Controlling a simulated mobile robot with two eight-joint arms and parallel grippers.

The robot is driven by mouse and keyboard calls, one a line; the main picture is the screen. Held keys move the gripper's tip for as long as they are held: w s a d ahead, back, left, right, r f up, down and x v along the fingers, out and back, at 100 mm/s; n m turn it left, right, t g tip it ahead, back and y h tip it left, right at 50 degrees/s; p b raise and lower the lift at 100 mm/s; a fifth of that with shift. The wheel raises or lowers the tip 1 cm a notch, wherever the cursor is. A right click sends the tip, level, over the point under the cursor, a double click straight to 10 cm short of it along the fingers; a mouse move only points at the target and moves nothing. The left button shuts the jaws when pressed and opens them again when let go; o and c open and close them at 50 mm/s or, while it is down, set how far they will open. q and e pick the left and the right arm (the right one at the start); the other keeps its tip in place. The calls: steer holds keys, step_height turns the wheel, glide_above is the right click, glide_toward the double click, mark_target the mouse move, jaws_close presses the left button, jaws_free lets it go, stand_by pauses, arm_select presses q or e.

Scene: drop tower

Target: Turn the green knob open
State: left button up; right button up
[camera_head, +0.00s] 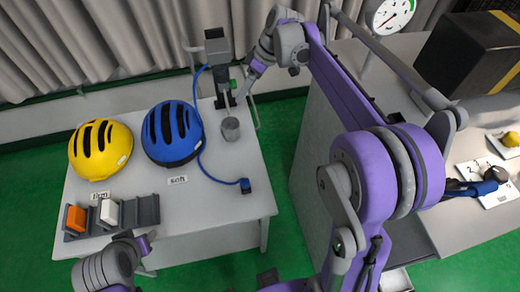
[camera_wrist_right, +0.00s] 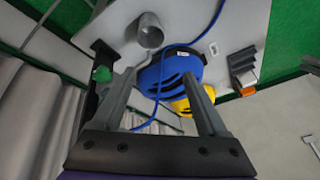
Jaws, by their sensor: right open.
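The green knob (camera_wrist_right: 102,74) sits on a dark stand in the right wrist view, just left of the left finger and outside the jaws. In the head view the green knob (camera_head: 233,84) is small and partly hidden beside my right gripper, below a grey hopper (camera_head: 217,46). My right gripper (camera_head: 246,110) is open at the table's back right corner; its two fingers (camera_wrist_right: 158,76) are spread with nothing held between them. I cannot tell whether it touches the knob. My left gripper (camera_head: 145,242) is at the front left, mostly hidden by its own arm.
A grey cup (camera_head: 230,129) stands under the hopper. Blue (camera_head: 172,133) and yellow (camera_head: 100,150) helmets and a slotted rack (camera_head: 145,212) with orange and white blocks share the white table (camera_head: 215,205). A blue cable crosses it to a plug (camera_head: 245,186).

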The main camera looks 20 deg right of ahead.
arm_select(q)
steer(key=shift+s+f+b, duration=0.25)
steer(key=shift+f+b, duration=0.1)
steer(key=shift+f, duration=0.2)
steer(key=shift+s+f+b, duration=0.2)
steer(key=shift+f+b, duration=0.15)
steer(key=shift+f, duration=0.15)
arm_select(e)
steer(key=s+a+f+m+t+h, duration=0.1)
steer(key=s+a+f+m, duration=0.1)
steer(key=s, duration=0.6)
steer(key=s+a+f+m+h, duration=0.1)
steer(key=s+f+m+h, duration=0.1)
steer(key=s, duration=0.7)
steer(key=shift+s+a+f+m+t, duration=0.15)
steer(key=shift+a+f+m+t, duration=0.25)
steer(key=shift+f+m, duration=0.45)
steer(key=shift+f, duration=0.1)
